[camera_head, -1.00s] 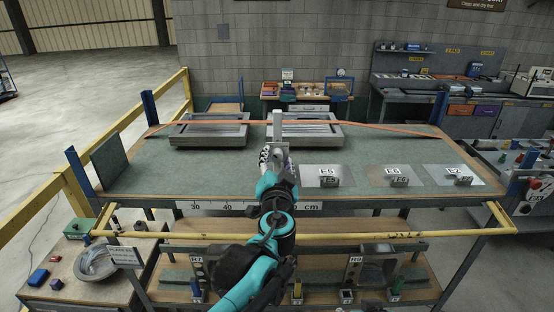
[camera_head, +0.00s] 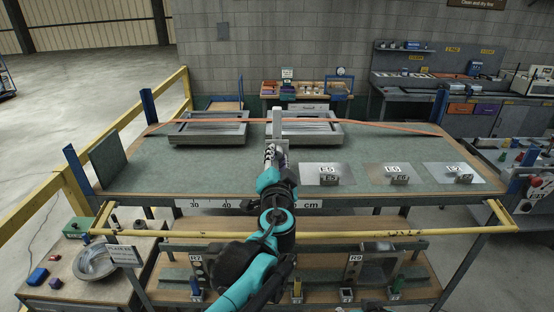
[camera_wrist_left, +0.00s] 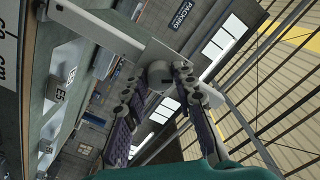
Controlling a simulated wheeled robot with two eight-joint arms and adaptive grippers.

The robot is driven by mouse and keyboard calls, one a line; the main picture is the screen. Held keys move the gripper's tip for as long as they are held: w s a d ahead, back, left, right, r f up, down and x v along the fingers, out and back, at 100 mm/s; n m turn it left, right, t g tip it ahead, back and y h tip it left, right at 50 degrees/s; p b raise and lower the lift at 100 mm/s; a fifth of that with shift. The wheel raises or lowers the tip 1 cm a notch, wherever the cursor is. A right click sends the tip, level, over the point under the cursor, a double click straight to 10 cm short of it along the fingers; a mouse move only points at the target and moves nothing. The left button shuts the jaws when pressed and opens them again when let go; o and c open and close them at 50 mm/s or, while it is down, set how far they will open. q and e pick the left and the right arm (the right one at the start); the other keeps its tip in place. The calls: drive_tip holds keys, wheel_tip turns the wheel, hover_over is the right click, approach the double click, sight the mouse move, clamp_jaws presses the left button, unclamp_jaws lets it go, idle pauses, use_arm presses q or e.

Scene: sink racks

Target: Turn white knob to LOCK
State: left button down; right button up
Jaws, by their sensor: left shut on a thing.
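The white knob (camera_wrist_left: 160,74) shows in the left wrist view, round and pale, on a grey plate (camera_wrist_left: 165,52) with a bar. My left gripper (camera_wrist_left: 158,84) has its two fingers on either side of the knob and is shut on it. In the head view my left gripper (camera_head: 270,154) is in front of a grey upright post (camera_head: 277,124) on the bench, and it hides the knob there. Any LOCK marking cannot be read. My right gripper is not in view.
The green-topped bench (camera_head: 130,170) carries two grey frames (camera_head: 207,141) at the back and several labelled plates (camera_head: 330,176) at the right. An orange strap (camera_head: 385,127) crosses the back. A yellow rail (camera_head: 390,233) runs along the front.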

use_arm(q)
drive_tip(key=m+b, duration=0.1)
drive_tip(key=m, duration=0.3)
drive_tip(key=shift+m, duration=0.3)
drive_tip(key=m, duration=0.3)
drive_tip(key=shift+m+b, duration=0.3)
drive_tip(key=shift+m, duration=0.1)
drive_tip(key=m, duration=0.3)
drive_tip(key=shift+m+b, duration=0.5)
drive_tip(key=shift+m, duration=1.6)
drive_tip(key=c, duration=1.2)
unclamp_jaws()
drive_tip(key=shift+s, duration=0.15)
